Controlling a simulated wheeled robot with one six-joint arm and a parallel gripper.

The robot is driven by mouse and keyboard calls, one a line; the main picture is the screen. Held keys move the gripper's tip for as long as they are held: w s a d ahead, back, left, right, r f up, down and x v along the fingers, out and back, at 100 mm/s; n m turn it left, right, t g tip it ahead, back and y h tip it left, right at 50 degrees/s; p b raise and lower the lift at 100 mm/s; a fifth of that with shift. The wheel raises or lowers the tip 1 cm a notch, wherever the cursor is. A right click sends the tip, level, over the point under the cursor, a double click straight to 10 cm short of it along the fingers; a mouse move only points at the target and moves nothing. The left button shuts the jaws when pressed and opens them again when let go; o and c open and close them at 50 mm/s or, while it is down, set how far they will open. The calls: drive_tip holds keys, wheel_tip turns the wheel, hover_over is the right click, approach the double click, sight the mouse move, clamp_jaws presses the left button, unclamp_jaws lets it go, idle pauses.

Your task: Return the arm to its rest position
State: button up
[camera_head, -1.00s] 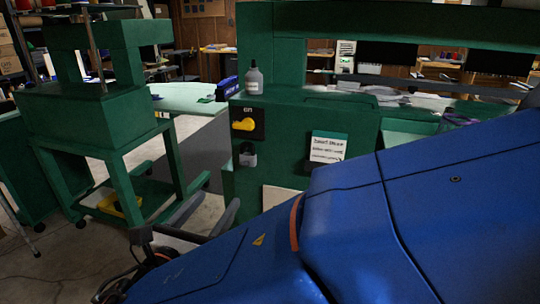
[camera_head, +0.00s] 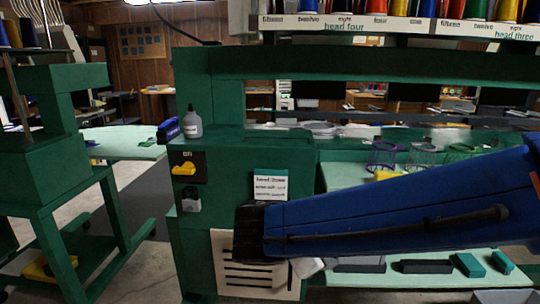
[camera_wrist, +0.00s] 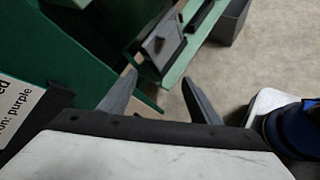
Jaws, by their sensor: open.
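My gripper (camera_wrist: 159,78) shows in the wrist view with its two grey fingers apart and nothing between them. Below the fingers' line of sight are a light green shelf edge and the floor. In the head view my blue arm reaches in from the right, across the front of the green machine (camera_head: 225,150). Its dark end is near the printed sheet on the machine's front.
A grey bottle (camera_head: 192,124) stands on the machine, above a yellow switch (camera_head: 184,169). Several green and dark blocks lie on the lower shelf (camera_head: 420,283). A green stand (camera_head: 45,170) is at left.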

drive_tip(key=s+d+f+m+g+y, duration=0.1)
drive_tip(key=s+d+f+m+y, duration=0.1)
drive_tip(key=s+d+m, duration=0.5)
drive_tip(key=s+d+f+m+g+y, duration=0.2)
drive_tip(key=s+d+m+y, duration=0.3)
drive_tip(key=d+m, duration=0.5)
drive_tip(key=s+f+m, duration=0.1)
drive_tip(key=s+m, duration=0.1)
drive_tip(key=m, duration=0.2)
drive_tip(key=shift+s+f, duration=0.15)
drive_tip(key=shift+s, duration=0.15)
idle(0.7)
